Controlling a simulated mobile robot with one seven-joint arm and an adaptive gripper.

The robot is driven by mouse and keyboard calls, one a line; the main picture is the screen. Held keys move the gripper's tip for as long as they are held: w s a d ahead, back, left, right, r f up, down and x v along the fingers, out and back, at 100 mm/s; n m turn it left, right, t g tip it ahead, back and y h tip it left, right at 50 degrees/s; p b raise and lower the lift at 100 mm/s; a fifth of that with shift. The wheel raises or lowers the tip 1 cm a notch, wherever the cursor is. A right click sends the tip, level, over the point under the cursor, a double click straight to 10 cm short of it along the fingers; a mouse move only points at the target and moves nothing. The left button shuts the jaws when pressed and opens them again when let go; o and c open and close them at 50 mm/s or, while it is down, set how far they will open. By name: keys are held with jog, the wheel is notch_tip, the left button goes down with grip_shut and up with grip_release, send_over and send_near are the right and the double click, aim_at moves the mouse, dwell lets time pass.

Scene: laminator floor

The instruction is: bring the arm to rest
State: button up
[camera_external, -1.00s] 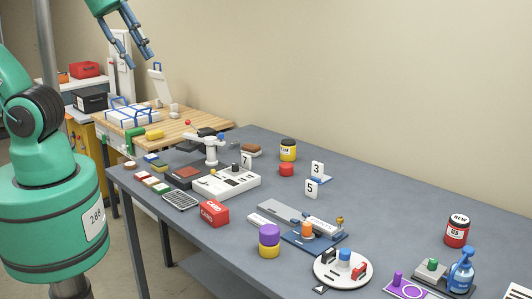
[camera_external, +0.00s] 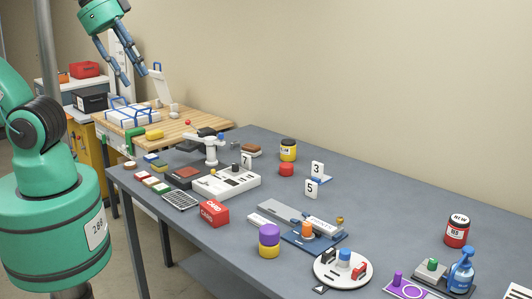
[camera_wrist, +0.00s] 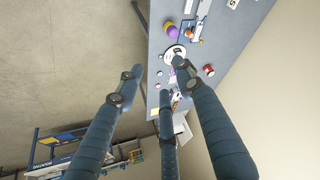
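My gripper (camera_external: 136,79) is raised in the air at the upper left of the external view, in front of the wall and above the wooden bench top. Its dark blue fingers are spread apart with nothing between them. In the wrist view my gripper (camera_wrist: 160,78) shows several separated fingers, with the grey table (camera_wrist: 230,55) far beyond them. It touches nothing that I can see. The middle of my arm is cut off by the picture edge in the external view.
The grey table (camera_external: 228,245) holds many small items, including a red box (camera_external: 214,213), a white device (camera_external: 226,183) and a blue spray bottle (camera_external: 461,272). A wooden bench (camera_external: 172,137) carries a white case (camera_external: 130,115). The air around my gripper looks clear.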

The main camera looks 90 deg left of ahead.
notch_tip(320, 180, down, 9)
jog(key=b, duration=0.7)
jog(key=shift+r, duration=0.2)
